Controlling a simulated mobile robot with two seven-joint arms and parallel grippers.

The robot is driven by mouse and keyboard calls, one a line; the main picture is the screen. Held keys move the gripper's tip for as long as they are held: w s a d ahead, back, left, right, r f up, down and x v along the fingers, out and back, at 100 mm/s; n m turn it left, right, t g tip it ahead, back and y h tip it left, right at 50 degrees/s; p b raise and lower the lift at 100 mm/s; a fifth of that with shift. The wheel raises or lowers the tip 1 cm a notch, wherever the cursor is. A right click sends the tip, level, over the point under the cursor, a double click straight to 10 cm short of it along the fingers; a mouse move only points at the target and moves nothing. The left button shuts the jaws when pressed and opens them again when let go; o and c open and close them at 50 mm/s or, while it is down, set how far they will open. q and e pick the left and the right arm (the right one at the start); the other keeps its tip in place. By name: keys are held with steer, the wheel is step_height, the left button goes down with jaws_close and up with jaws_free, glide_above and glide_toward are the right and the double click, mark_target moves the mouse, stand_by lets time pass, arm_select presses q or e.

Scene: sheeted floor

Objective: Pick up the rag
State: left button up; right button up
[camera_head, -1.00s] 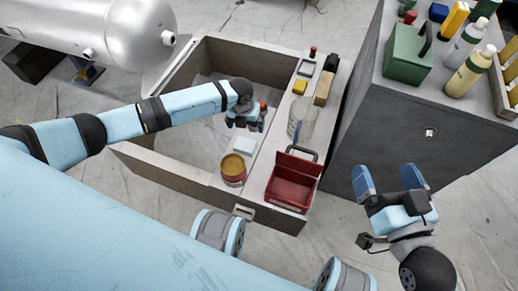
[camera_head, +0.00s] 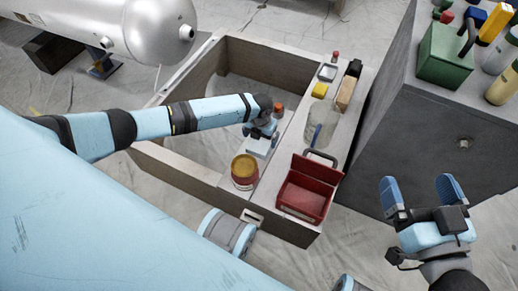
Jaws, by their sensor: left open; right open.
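A small pale, folded square (camera_head: 257,149), which looks like the rag, lies on the ledge of the grey box, behind a jar with a yellow lid. My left gripper (camera_head: 261,132) reaches in from the left and points down just over the far edge of this square. Its fingers are small and partly hidden by its own wrist; it is open, and I cannot tell whether it touches the square. My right gripper (camera_head: 422,192) is open and empty, its blue fingers pointing up in front of the grey cabinet.
The jar (camera_head: 245,171) and a red bin (camera_head: 306,190) stand close to the pale square. A clear container (camera_head: 320,127), a yellow block (camera_head: 319,90) and an orange-capped item (camera_head: 277,108) are further back. The grey cabinet (camera_head: 440,140) stands at right, with a green box (camera_head: 445,58) on top.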

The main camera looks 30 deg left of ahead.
mark_target(260, 144)
arm_select(q)
steer(key=f, duration=0.1)
steer(key=f+b, duration=0.1)
steer(key=f, duration=0.1)
steer(key=f+b, duration=0.1)
steer(key=shift+s+f, duration=0.15)
steer(key=shift+s, duration=0.1)
steer(key=c, duration=0.6)
steer(key=shift+c, duration=0.2)
arm_select(e)
steer(key=shift+w+d+r+n+t+y, duration=0.15)
steer(key=shift+w+d+n+t, duration=0.15)
steer(key=shift+n, duration=0.2)
steer(key=shift+w+d+r+n+t+y, duration=0.1)
steer(key=shift+w+n+t+y, duration=0.1)
steer(key=shift+w+n, duration=0.25)
steer(key=shift+s, duration=0.1)
